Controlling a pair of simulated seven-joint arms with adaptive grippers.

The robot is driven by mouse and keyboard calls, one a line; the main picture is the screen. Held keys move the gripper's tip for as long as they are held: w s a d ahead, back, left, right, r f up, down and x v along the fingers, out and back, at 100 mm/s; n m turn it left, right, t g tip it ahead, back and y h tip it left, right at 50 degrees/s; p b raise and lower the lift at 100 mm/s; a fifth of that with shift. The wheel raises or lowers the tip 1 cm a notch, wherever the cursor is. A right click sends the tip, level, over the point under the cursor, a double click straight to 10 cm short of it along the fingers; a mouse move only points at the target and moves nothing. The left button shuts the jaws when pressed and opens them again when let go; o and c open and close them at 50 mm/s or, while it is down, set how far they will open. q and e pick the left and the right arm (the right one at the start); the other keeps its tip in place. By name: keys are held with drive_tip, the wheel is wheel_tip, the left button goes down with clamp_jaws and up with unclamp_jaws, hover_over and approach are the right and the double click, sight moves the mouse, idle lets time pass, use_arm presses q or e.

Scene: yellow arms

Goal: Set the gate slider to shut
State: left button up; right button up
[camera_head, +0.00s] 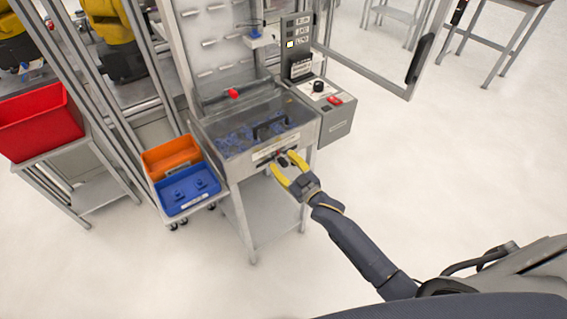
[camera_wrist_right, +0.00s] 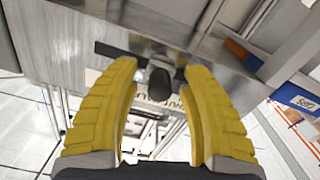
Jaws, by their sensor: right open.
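The gate slider's dark knob (camera_wrist_right: 160,82) shows between my right fingers in the right wrist view, on a dark slot (camera_wrist_right: 120,52) in the metal front of the station. In the head view the knob (camera_head: 283,162) sits on the front face below the clear-lidded bin (camera_head: 250,125). My right gripper (camera_head: 284,168) is open with its yellow fingers on either side of the knob; it also shows in the right wrist view (camera_wrist_right: 160,75). I cannot tell whether a finger touches it. A label beneath the slot is partly hidden by the fingers. My left gripper is not in view.
A control box (camera_head: 327,105) with a black dial and red button is at the bin's right. An orange bin (camera_head: 171,157) and a blue bin (camera_head: 188,188) stand at its left, with a red bin (camera_head: 38,122) farther left.

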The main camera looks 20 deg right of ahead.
sight(264, 163)
drive_tip(key=shift+o, duration=0.2)
clamp_jaws()
drive_tip(key=shift+s+a+f, duration=0.1)
drive_tip(key=shift+s+a, duration=0.2)
drive_tip(key=shift+a, duration=0.55)
drive_tip(key=shift+s+a+f, duration=0.1)
drive_tip(key=shift+s+a, duration=0.2)
drive_tip(key=shift+a, duration=0.6)
drive_tip(key=shift+s+a, duration=0.3)
drive_tip(key=shift+a, duration=0.55)
drive_tip(key=c, duration=0.5)
unclamp_jaws()
drive_tip(key=o, duration=0.5)
drive_tip(key=shift+r, duration=0.15)
drive_tip(key=shift+c, duration=0.2)
